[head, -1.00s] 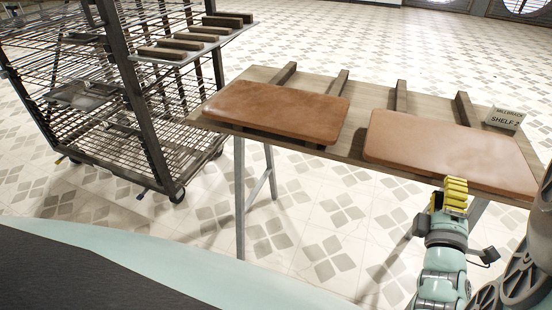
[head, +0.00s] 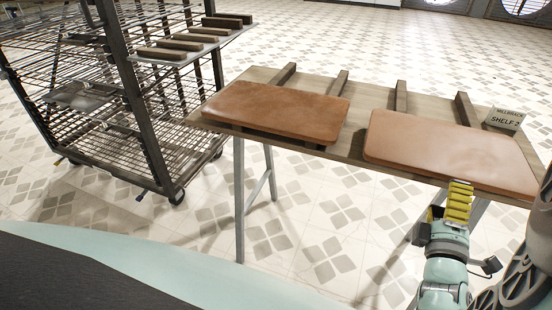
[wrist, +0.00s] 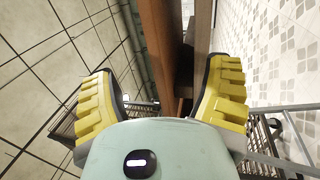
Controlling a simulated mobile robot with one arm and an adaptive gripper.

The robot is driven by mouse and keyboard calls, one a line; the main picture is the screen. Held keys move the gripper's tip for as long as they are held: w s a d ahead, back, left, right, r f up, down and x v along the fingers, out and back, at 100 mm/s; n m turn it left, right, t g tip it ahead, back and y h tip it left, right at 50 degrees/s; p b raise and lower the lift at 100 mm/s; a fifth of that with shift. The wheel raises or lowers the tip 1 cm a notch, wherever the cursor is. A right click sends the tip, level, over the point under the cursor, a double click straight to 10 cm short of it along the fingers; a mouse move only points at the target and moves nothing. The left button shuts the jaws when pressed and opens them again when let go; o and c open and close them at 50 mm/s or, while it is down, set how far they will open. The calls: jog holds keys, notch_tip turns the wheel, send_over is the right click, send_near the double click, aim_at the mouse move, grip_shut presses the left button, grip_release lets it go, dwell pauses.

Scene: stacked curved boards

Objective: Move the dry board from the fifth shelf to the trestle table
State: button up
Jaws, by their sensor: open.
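Two brown, rounded boards lie flat on the trestle table (head: 362,138), a left board (head: 277,108) and a right board (head: 450,150). Nothing visible tells which is the dry one. My gripper (head: 459,186) is at the front edge of the right board in the head view, apparently just short of it. In the wrist view my gripper (wrist: 162,70) is open, its yellow fingers wide apart. A brown board edge (wrist: 158,45) stands between them, with the wooden table edge (wrist: 203,35) towards the right finger. I see no contact. Nothing is held.
Wooden battens (head: 401,95) lie under the boards. A small sign (head: 505,118) reading "SHELF 2" stands at the table's right end. A wire rack (head: 125,110) on wheels stands at the left, with a shelf of battens (head: 186,44) jutting out. The tiled floor beyond is clear.

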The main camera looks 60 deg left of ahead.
jog(key=v, duration=0.7)
jog(key=shift+s, duration=0.2)
jog(key=shift+d, duration=0.15)
